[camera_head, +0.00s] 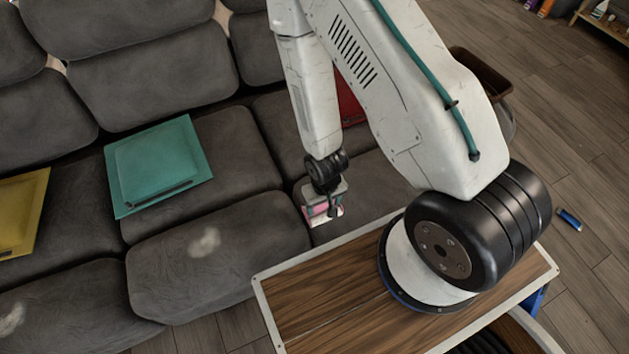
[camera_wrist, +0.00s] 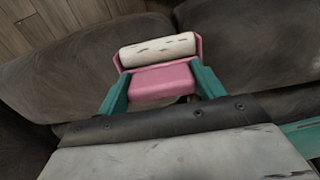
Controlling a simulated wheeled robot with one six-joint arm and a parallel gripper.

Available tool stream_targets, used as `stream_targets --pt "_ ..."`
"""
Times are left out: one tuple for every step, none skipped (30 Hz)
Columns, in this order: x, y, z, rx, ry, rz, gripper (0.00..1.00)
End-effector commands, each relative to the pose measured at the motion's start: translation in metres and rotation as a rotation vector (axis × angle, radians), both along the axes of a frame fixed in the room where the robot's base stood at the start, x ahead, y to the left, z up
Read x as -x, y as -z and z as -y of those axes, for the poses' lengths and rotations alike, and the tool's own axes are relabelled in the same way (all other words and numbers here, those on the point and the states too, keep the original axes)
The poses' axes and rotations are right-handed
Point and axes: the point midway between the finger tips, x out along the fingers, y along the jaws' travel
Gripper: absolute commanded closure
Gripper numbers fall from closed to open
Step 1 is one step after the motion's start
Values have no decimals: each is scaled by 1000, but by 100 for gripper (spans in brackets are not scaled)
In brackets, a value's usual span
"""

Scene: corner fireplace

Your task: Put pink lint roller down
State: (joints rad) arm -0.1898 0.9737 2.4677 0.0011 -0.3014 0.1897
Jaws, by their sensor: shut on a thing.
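The pink lint roller (camera_wrist: 160,84) with its white roll sits between the two teal fingers of my gripper (camera_wrist: 160,92) in the wrist view. My gripper is shut on its pink body, and the white roll points away from the palm. In the head view, my gripper (camera_head: 323,212) hangs over the front of the grey sofa's seat. A small pink and white part of the lint roller (camera_head: 322,209) shows there, mostly hidden by the fingers. I cannot tell whether the roller touches the cushion below.
The grey sofa (camera_head: 205,255) holds a teal square item (camera_head: 155,165) and a yellow one (camera_head: 22,205). A red item (camera_head: 350,105) is partly behind my arm. A brown bin (camera_head: 482,72) stands behind it. A blue object (camera_head: 569,219) lies on the wooden floor.

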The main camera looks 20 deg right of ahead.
Motion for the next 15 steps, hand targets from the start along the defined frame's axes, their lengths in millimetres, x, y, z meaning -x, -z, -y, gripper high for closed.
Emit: stream_targets --pt "-16 1 4 -1 4 5 69" --pt "-24 2 5 -1 4 5 69" --pt "-35 3 8 -1 4 4 69" --pt "-43 3 10 -1 3 5 69" --pt "-50 4 11 0 3 4 69" --pt "-61 5 13 0 3 4 69" --pt "-68 6 15 0 2 4 69" --pt "-74 7 16 0 2 3 69" --pt "-83 8 18 0 2 3 69" --pt "-87 8 19 0 2 1 69" --pt "-92 8 20 0 1 2 69" --pt "-97 9 21 0 0 1 69" --pt "-100 9 22 0 0 0 69" --pt "-103 10 23 0 0 0 69" --pt "-105 10 23 0 -1 1 69"
